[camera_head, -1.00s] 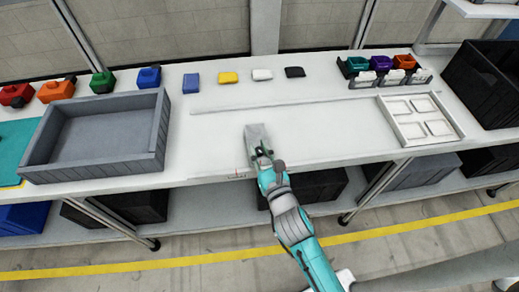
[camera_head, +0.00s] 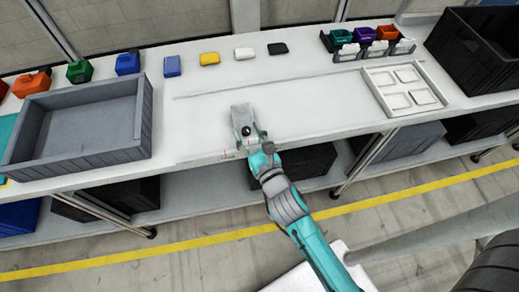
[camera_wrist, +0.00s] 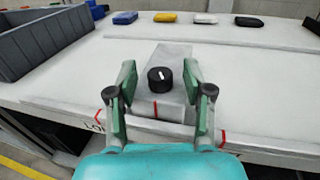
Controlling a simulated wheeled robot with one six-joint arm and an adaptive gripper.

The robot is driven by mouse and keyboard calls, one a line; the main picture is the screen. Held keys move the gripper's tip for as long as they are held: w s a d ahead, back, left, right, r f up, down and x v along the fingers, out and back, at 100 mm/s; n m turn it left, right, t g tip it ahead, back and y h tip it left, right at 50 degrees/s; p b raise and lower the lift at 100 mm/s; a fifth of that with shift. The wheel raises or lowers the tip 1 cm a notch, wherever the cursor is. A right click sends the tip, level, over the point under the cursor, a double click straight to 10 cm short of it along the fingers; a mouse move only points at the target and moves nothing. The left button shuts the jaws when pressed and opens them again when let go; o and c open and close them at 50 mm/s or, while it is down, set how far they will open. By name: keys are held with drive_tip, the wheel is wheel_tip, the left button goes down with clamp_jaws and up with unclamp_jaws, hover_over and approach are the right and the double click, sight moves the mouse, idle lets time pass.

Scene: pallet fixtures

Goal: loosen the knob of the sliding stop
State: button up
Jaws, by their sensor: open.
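The sliding stop (camera_head: 239,112) is a light grey block near the front edge of the white bench. Its black round knob (camera_wrist: 160,79) has a white line on top and shows in the middle of the wrist view. In the head view the knob (camera_head: 246,130) is a small dark spot just beyond my gripper. My gripper (camera_wrist: 159,88) is open, with one green finger on each side of the knob. I see gaps between the fingers and the knob. Red marks (camera_wrist: 154,111) show on the front of the stop and on the bench edge, with partly hidden lettering at the left.
A grey tray (camera_head: 143,115) stands left on the bench. Blue, yellow, white and black blocks lie along the back. A white tray with square pockets (camera_head: 372,88) and small coloured bins (camera_head: 365,36) are at the right. The bench middle is clear.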

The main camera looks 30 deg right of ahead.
drive_tip(key=s, duration=1)
drive_tip(key=shift+s+a, duration=0.35)
drive_tip(key=shift+a, duration=0.1)
